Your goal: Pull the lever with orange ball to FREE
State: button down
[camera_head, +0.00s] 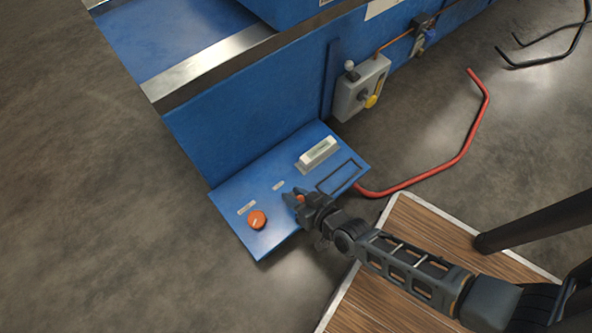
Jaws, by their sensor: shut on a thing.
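The orange ball (301,198) of the lever shows only in part between the dark fingers of my gripper (297,198). My gripper is shut on it, over the right part of the blue panel (225,194). The lever's shaft is hidden, so I cannot tell its position. A small pale label (278,185) lies just up and left of the fingers; its text is too small to read. A separate round orange knob (257,220) sits to the left, below another pale label (246,208).
A pale block (318,150) and a dark rectangular outline (338,177) are on the panel. Behind are a blue wall (250,105) and a grey box (360,90) with a yellow knob (371,101). A red bent bar (462,150) and a wooden platform (408,228) lie to the right.

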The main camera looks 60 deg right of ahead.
jog(key=c, duration=0.8)
grip_release()
jog(key=shift+s, duration=0.1)
jog(key=p+v, duration=0.3)
jog(key=v, duration=0.4)
jog(key=shift+s+a+r, duration=0.1)
jog(key=shift+s+r, duration=0.1)
jog(key=shift+s, duration=0.1)
